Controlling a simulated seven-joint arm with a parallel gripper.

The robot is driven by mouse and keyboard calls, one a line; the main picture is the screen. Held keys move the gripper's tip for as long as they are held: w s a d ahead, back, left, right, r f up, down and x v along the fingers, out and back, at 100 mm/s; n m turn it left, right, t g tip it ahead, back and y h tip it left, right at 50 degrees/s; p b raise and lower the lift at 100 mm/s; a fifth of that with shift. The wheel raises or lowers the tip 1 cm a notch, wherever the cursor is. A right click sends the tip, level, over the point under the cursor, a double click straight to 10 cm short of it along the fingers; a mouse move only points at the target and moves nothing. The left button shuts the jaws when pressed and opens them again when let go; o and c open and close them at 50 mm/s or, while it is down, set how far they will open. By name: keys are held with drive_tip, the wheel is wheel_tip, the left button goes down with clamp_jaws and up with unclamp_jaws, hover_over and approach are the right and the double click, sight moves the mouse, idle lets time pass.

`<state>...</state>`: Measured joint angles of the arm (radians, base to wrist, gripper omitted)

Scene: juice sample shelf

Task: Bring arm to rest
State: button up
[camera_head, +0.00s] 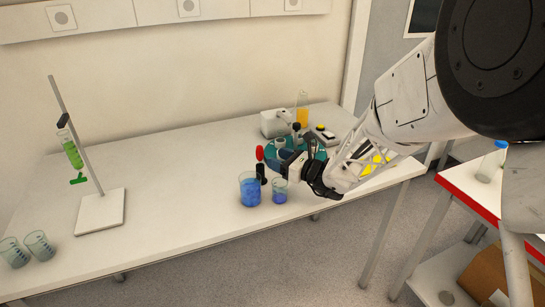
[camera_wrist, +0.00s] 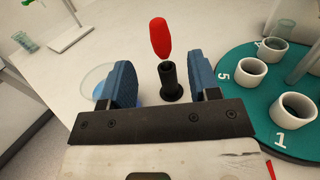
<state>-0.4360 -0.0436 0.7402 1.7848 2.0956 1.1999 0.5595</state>
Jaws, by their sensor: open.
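My gripper (camera_head: 275,165) is at the end of my arm, low over the right part of the white table. In the wrist view its two blue fingers (camera_wrist: 163,82) are apart, with nothing clamped between them. A red oval piece (camera_wrist: 160,37) and a black cylindrical piece with a flared base (camera_wrist: 171,84) show beyond and between the fingers. Whether they touch the fingers I cannot tell. In the head view the red piece (camera_head: 259,153) and black piece (camera_head: 261,173) are just left of my gripper.
Two beakers of blue liquid (camera_head: 250,190) (camera_head: 280,191) stand close by. A teal disc (camera_wrist: 245,88) with numbered white cups lies to the right. A stand (camera_head: 99,212) with a green-filled tube and two empty beakers are at left. The table's middle (camera_head: 180,170) is clear.

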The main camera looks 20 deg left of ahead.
drive_tip(key=shift+d, duration=0.15)
idle(0.4)
drive_tip(key=s+d+r+n+g+h, duration=0.25)
drive_tip(key=s+d+r+n, duration=0.25)
drive_tip(key=s+d, duration=0.25)
drive_tip(key=s+d+r+n+g+h, duration=0.2)
drive_tip(key=s+d+r+n+h, duration=0.25)
drive_tip(key=d, duration=0.45)
drive_tip(key=s+d+r+n+t+h, duration=0.1)
drive_tip(key=s+d+n+h, duration=0.4)
drive_tip(key=s+d, duration=0.6)
drive_tip(key=s+d+n+t+h, duration=0.2)
drive_tip(key=s+d+n+h, duration=0.3)
drive_tip(key=s+d, duration=0.6)
drive_tip(key=d, duration=0.7)
drive_tip(key=shift+r+t+h, duration=0.35)
drive_tip(key=shift+r+h, duration=0.05)
